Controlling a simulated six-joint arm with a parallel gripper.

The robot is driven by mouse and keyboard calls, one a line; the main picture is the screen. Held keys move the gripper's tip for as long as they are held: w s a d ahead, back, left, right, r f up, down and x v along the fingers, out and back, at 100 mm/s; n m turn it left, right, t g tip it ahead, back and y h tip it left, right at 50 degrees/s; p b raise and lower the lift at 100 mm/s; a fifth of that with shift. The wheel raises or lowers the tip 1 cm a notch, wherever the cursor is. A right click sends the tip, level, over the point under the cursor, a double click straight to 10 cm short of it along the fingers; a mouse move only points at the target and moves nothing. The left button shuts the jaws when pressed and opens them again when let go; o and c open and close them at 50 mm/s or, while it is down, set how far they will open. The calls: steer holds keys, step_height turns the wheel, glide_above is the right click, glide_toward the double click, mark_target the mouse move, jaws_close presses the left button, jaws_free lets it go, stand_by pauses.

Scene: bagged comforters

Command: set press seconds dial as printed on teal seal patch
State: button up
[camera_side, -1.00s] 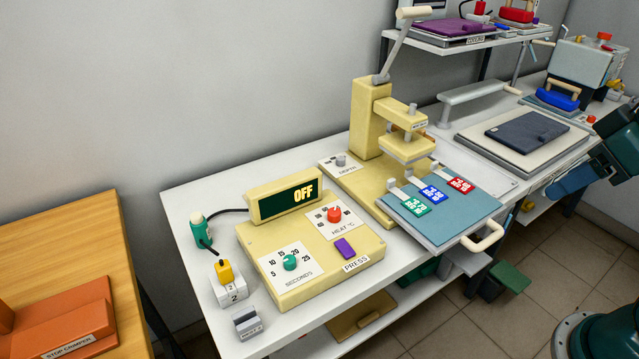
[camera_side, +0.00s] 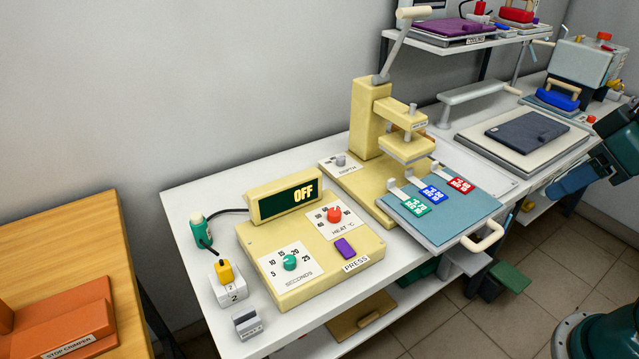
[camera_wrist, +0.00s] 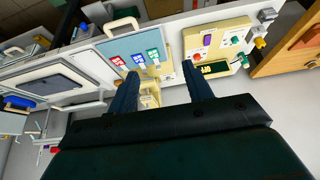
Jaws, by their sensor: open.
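The green seconds dial (camera_side: 290,262) sits on a cream control box (camera_side: 330,278), on a white plate marked 5 to 25. Its exact pointer setting is too small to read. A red heat dial (camera_side: 334,215) and a purple press button (camera_side: 345,248) share the box. The display (camera_side: 284,199) reads OFF. The teal-green seal patch (camera_side: 416,207) lies on the blue platen beside a blue patch (camera_side: 432,194) and a red patch (camera_side: 461,185); its print is too small to read. My gripper (camera_wrist: 166,82) is open and empty in the wrist view, above and apart from the bench.
The cream press (camera_side: 370,120) with a raised lever stands behind the patches. A yellow plug-like piece (camera_side: 224,271) on a white block and a small grey block (camera_side: 247,323) stand left of the box. A wooden table (camera_side: 60,250) is at far left.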

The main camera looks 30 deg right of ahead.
steer(key=shift+c, duration=0.5)
steer(key=w+a+r+n+g, duration=0.1)
steer(key=w+a+n, duration=0.4)
steer(key=w, duration=0.4)
steer(key=w+a+r+n+g, duration=0.1)
steer(key=w+a+n+g, duration=0.1)
steer(key=w+a+n, duration=0.5)
steer(key=w+a+f+n+g, duration=0.2)
steer(key=w+a+f+n, duration=0.5)
steer(key=w+a+f, duration=0.5)
steer(key=a+f, duration=0.2)
steer(key=a, duration=0.2)
steer(key=shift+w+a+n, duration=0.25)
steer(key=shift+w+n, duration=0.1)
steer(key=shift+n, duration=0.05)
steer(key=shift+f, duration=0.2)
